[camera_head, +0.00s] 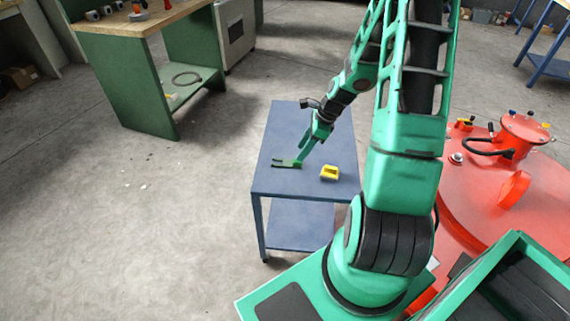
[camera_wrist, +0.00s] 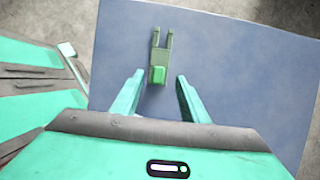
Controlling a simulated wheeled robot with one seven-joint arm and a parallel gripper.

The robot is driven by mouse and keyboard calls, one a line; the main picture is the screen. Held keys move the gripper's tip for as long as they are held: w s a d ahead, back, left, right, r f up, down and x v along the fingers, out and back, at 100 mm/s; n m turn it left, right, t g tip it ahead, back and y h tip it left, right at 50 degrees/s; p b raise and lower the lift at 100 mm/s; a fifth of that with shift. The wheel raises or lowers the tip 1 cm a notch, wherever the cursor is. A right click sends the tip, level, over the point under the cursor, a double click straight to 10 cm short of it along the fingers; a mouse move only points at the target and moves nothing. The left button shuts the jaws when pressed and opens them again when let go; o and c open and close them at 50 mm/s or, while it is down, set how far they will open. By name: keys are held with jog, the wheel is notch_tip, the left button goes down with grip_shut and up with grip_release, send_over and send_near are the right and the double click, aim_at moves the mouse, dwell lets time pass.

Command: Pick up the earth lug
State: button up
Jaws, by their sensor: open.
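The earth lug (camera_head: 284,163) is a dark green forked piece lying flat on the blue table (camera_head: 270,181). In the wrist view the earth lug (camera_wrist: 162,55) has two prongs pointing up the picture and a bright green block at its near end. My gripper (camera_head: 304,151) is just above the block end in the head view. In the wrist view my open gripper (camera_wrist: 160,77) has one finger on each side of the block, with gaps on both sides. I cannot tell whether the fingertips are down at the block's height.
A yellow block (camera_head: 329,173) with an opening lies on the table, right of the lug. A large red round lifting magnet (camera_head: 462,206) stands to the right. A green workbench (camera_head: 135,78) stands at the back left. The rest of the tabletop is bare.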

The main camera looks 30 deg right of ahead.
aim_at(288, 162)
jog(key=shift+x, duration=2.7)
jog(key=shift+s+a, duration=0.1)
jog(key=c, duration=0.9)
jog(key=shift+r, duration=0.1)
